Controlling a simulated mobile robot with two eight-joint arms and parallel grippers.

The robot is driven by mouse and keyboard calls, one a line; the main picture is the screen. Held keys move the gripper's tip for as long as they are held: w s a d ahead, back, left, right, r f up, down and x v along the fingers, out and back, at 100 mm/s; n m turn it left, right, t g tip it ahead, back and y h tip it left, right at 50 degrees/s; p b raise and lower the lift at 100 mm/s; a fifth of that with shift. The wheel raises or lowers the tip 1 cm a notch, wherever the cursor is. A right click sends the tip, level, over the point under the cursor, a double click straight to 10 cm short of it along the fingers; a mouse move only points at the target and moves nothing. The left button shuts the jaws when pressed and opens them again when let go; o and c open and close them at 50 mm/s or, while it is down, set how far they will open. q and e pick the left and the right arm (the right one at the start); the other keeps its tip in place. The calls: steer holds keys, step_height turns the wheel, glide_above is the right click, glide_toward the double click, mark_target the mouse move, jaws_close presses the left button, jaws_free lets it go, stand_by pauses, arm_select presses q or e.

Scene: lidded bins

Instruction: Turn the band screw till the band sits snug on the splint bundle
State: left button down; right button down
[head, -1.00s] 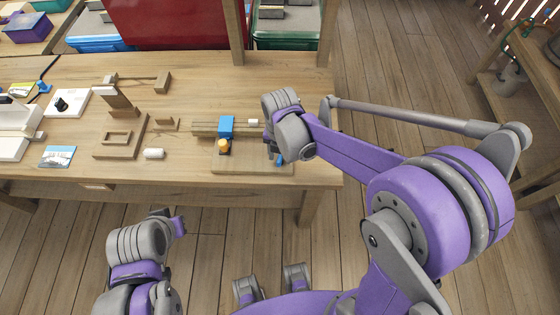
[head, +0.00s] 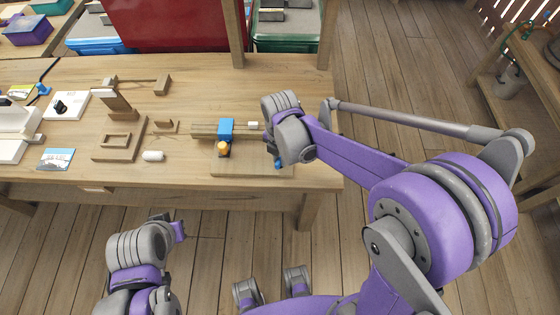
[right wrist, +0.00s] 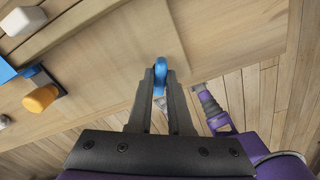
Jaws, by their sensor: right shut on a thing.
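The splint bundle (head: 203,131) lies on the table as thin wooden strips. A blue band (head: 226,127) sits around it, and an orange screw knob (head: 223,149) sticks out at its near side. The knob also shows at the left of the right wrist view (right wrist: 41,98), beside the blue band's edge (right wrist: 6,71). My right gripper (right wrist: 160,77) is shut on a small blue piece (right wrist: 159,68), to the right of the knob and apart from it. My left arm shows at the lower left in the head view, but its fingers do not show. How snug the band is cannot be told.
A small white block (head: 253,125) is near the bundle's right end. The table's front edge is close by.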

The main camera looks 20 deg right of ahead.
steer(key=shift+m, duration=0.3)
steer(key=m, duration=0.3)
stand_by(0.3)
steer(key=shift+m, duration=0.7)
steer(key=shift+m+b, duration=0.35)
steer(key=shift+m, duration=0.75)
steer(key=shift+m, duration=1.7)
